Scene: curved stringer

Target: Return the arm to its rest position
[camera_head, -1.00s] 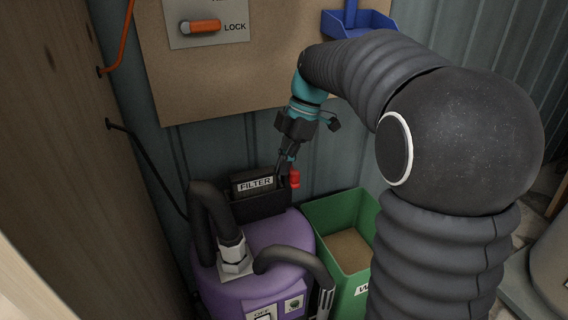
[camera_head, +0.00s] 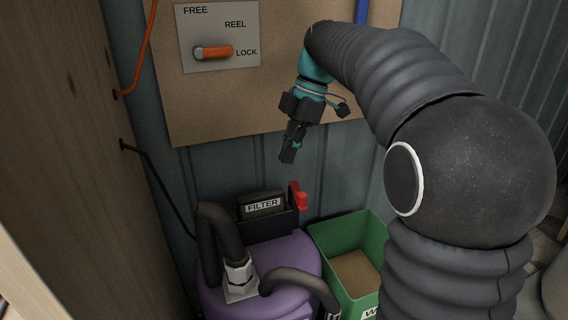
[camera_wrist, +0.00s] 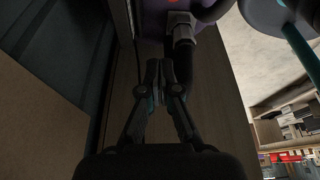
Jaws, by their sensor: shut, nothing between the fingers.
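My gripper (camera_head: 287,158) hangs fingers down in front of the back wall, above and a little right of the black filter box. Its fingers are together with nothing between them. In the wrist view the closed fingertips (camera_wrist: 160,70) are apart from everything around them. My arm rises at the right of the head view and bends over toward the left.
A purple machine (camera_head: 262,272) with a FILTER box (camera_head: 265,207), red lever (camera_head: 299,196) and grey hoses stands below. A green bin (camera_head: 330,236) is beside it. A board (camera_head: 215,105) with an orange-handled switch (camera_head: 214,52) is behind; a wooden wall (camera_head: 60,130) stands left.

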